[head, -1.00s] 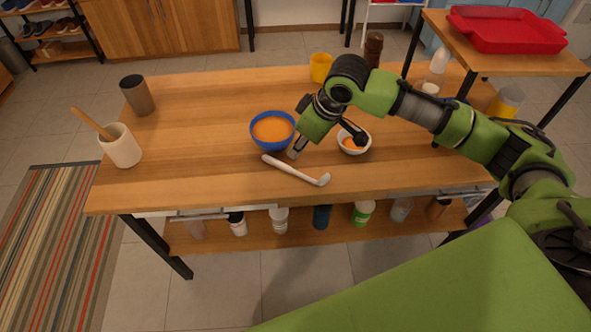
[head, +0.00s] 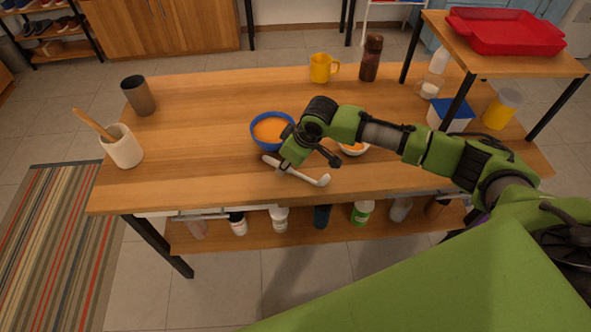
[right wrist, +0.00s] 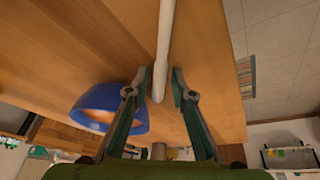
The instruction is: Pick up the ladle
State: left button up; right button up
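The white ladle (head: 321,181) lies on the wooden table near its front edge, its handle end pointing left toward the blue bowl (head: 256,142). My right gripper (head: 283,167) is over the ladle's handle and hides part of it. In the right wrist view, the open fingers (right wrist: 160,78) stand on either side of the ladle's pale handle (right wrist: 163,45), with a small gap on each side. I cannot tell how far the fingertips are above the table. My left gripper is not in view.
The blue bowl with orange contents is just behind the ladle. A small white bowl (head: 355,151) is partly hidden by my arm. A white crock (head: 121,150) stands at the left, and a yellow mug (head: 320,69) at the back. The table's left middle is clear.

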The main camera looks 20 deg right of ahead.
jog(key=shift+c, duration=0.4)
grip_shut()
jog(key=shift+r, duration=0.2)
